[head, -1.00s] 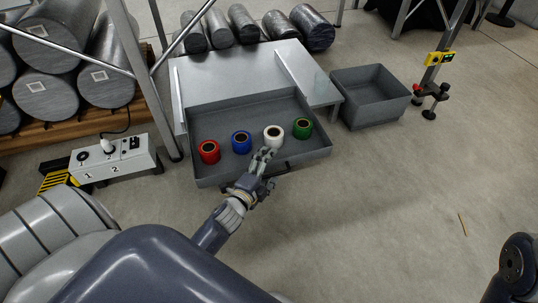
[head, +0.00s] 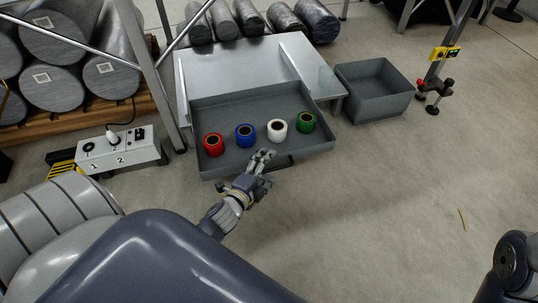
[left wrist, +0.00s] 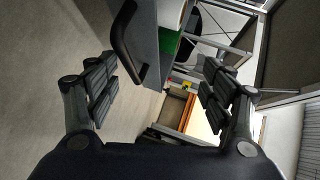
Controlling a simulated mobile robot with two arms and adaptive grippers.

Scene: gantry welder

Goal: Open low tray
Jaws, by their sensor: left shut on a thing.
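The low tray (head: 315,147) is a grey drawer pulled out from under a metal table, its open top facing up. It holds a red spool (head: 213,144), a blue spool (head: 245,135), a white spool (head: 277,129) and a green spool (head: 306,122) in a row. Its dark bar handle (left wrist: 124,45) shows in the left wrist view, on the front wall. The exact contact is hidden. My right gripper is out of view.
The metal table (head: 240,70) stands behind the tray. An empty grey bin (head: 375,112) is to its right. A control box (head: 120,155) with a lever stands at left, near a frame leg. Metal cylinders lie at the back and left. The floor at right is mostly clear.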

